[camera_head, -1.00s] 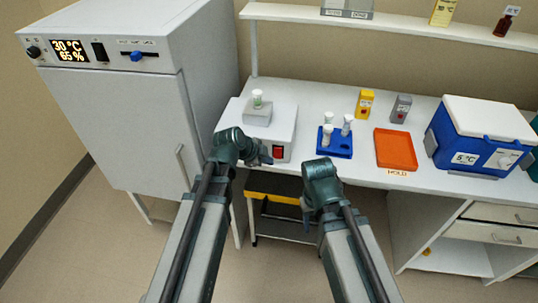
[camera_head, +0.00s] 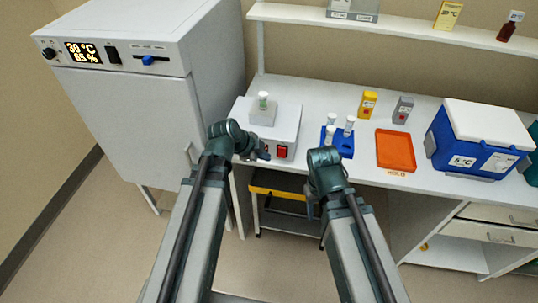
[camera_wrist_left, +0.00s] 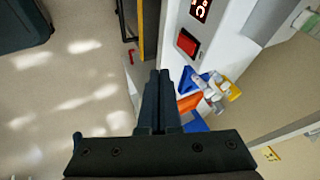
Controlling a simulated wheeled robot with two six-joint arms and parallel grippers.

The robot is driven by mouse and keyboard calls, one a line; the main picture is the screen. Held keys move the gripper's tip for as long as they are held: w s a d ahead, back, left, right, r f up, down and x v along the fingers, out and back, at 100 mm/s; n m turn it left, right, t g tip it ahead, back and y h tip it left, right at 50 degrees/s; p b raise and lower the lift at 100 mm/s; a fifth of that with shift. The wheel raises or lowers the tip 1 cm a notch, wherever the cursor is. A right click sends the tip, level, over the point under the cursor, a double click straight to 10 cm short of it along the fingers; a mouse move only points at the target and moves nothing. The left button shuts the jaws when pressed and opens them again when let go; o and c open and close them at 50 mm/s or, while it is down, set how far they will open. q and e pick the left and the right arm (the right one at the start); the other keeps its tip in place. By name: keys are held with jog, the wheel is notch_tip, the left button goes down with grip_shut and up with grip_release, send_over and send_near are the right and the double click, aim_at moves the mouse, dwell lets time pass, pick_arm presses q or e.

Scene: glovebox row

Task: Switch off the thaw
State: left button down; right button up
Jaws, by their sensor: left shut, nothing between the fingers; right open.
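The thaw unit is taken to be the white box (camera_head: 287,122) at the bench's front left, with a capped vial (camera_head: 263,100) on its raised block. Its front has a red switch (camera_head: 282,152); the wrist view also shows the red switch (camera_wrist_left: 187,43) and a lit orange display (camera_wrist_left: 201,10). My left gripper (camera_head: 264,155) is shut and empty in front of the box, just left of the switch. In the left wrist view its fingertips (camera_wrist_left: 160,74) are below the switch and appear apart from it. My right gripper (camera_head: 310,212) is open, below the bench's front edge.
A white cabinet (camera_head: 130,110) with a lit display stands at left. Right of the box are a blue vial rack (camera_head: 346,151), an orange tray (camera_head: 396,151) and a blue cooler (camera_head: 462,150). A yellow-edged step (camera_head: 275,191) is under the bench. A shelf (camera_head: 400,25) runs above.

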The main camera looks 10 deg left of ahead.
aim_at(281, 157)
pick_arm(q)
jog(key=shift+d+f, duration=0.15)
jog(key=shift+f, duration=0.05)
jog(key=w+b+x, duration=0.1)
jog(key=b+x, duration=0.2)
jog(key=x, duration=0.1)
jog(key=b+x, duration=0.3)
jog(key=x, duration=0.1)
jog(key=w+r+b+x, duration=0.1)
jog(key=b+x, duration=0.2)
jog(key=x, duration=0.1)
jog(key=shift+w+a, duration=0.25)
jog(key=shift+w, duration=0.2)
